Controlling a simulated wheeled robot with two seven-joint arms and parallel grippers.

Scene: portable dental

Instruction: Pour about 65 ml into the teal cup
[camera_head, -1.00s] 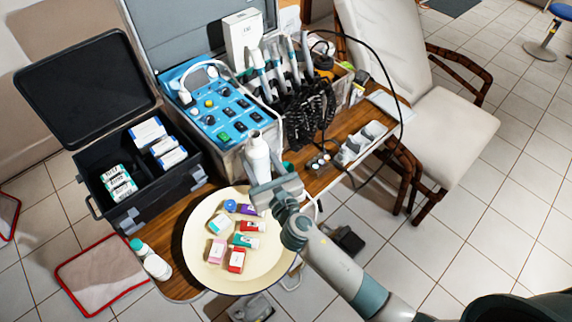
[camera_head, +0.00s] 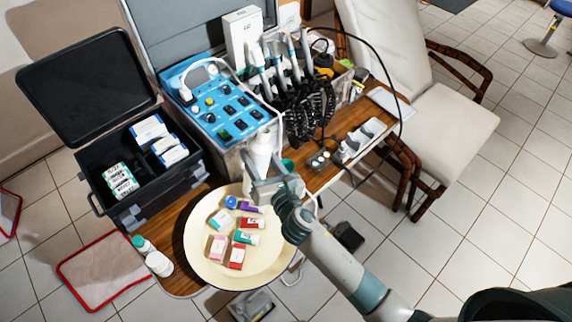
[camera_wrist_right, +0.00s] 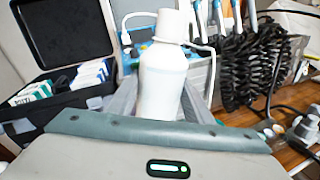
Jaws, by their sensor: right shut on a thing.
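A white bottle (camera_head: 262,152) is held by my right gripper (camera_head: 264,184) above the back edge of the round cream tray. In the right wrist view the bottle (camera_wrist_right: 163,80) stands about upright between the fingers, its white top (camera_wrist_right: 172,25) uppermost. A teal thing, probably the teal cup (camera_head: 288,165), shows just right of the bottle in the head view, mostly hidden behind my right gripper. I cannot see inside it. My left gripper is not in view.
The round tray (camera_head: 205,262) holds several small boxes. A blue control unit (camera_head: 222,105) and coiled black cords (camera_head: 308,110) stand behind the bottle. An open black case (camera_head: 105,215) is at left.

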